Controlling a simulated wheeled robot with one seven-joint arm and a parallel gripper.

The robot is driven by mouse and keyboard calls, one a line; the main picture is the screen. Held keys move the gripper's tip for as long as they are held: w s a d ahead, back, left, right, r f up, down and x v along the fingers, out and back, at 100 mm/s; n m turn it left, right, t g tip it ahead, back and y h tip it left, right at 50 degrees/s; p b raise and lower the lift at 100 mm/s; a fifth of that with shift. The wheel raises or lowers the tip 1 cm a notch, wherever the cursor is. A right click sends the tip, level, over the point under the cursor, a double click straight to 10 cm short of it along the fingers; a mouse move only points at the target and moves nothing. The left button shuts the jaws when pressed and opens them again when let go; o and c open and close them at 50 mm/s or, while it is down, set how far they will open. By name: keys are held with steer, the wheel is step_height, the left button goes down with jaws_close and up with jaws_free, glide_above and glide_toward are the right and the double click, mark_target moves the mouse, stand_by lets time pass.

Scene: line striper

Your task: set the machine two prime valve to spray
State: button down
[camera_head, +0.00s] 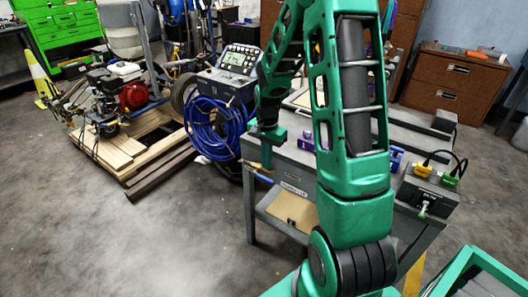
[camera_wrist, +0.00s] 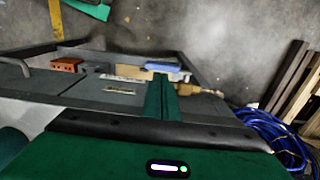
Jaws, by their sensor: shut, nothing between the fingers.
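A brass fitting with a small blue part (camera_head: 259,174) sticks out at the left end of the grey bench (camera_head: 300,171). In the wrist view a brass fitting (camera_wrist: 207,91) lies just right of my fingers. I cannot read which machine it belongs to, nor its handle setting. A small label plate (camera_head: 294,189) is on the bench's front; its text is too small to read surely. My green gripper (camera_head: 268,133) is above the bench's left end, pointing down. In the wrist view my gripper (camera_wrist: 161,96) is shut and empty, with its fingers hiding part of the bench end.
A grey box (camera_head: 428,196) with yellow and green plugs sits at the bench's right. A machine with blue hose coils (camera_head: 214,126) stands close on the left. A red-engined machine (camera_head: 130,92) rests on a wooden pallet. The floor in front is clear.

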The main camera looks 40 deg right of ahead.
mark_target(266, 178)
steer(key=shift+f, duration=2.9)
steer(key=shift+a, duration=0.1)
